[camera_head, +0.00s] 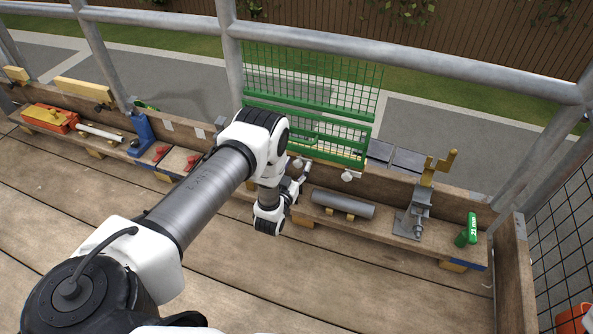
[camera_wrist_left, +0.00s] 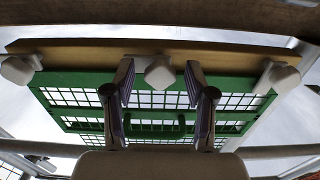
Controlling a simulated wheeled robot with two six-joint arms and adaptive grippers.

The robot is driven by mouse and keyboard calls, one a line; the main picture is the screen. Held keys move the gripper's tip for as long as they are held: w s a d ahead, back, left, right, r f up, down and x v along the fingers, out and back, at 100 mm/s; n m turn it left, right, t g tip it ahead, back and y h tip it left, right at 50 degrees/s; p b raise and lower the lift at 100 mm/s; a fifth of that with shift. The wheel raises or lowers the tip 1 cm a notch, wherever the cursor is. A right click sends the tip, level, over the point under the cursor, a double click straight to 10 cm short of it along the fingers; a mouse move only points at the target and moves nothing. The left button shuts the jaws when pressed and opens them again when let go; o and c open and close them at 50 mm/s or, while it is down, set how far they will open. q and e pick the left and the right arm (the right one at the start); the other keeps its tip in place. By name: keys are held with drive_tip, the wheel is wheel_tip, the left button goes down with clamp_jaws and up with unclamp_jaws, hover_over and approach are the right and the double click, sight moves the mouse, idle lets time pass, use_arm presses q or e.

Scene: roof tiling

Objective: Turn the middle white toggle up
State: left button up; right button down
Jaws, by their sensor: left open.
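A white middle toggle (camera_wrist_left: 158,72) sits on the wooden rail at the edge of the green mesh frame (camera_wrist_left: 90,85). Two more white toggles sit on that rail, one at the left (camera_wrist_left: 18,70) and one at the right (camera_wrist_left: 280,78) of the wrist view. My left gripper (camera_wrist_left: 159,76) is open, with one finger on each side of the middle toggle and visible gaps between. In the head view my left gripper (camera_head: 303,178) is at the foot of the green frame (camera_head: 320,100), beside two visible white knobs. My right gripper is not in view.
A long wooden shelf holds a grey cylinder (camera_head: 343,204), a grey clamp with a yellow top (camera_head: 425,200) and a green bottle-like item (camera_head: 467,230) on the right. An orange tool (camera_head: 50,118) and a blue jack (camera_head: 142,132) stand left. Metal rails pass above.

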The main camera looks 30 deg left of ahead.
use_arm(q)
clamp_jaws()
drive_tip(key=shift+n, duration=0.3)
drive_tip(key=n+p, duration=0.1)
drive_tip(key=n, duration=0.2)
drive_tip(key=shift+r+n, duration=0.1)
drive_tip(key=shift+n, duration=0.2)
drive_tip(key=n, duration=0.4)
drive_tip(key=shift+p, duration=0.35)
drive_tip(key=n, duration=0.9)
drive_tip(key=shift+n, duration=0.3)
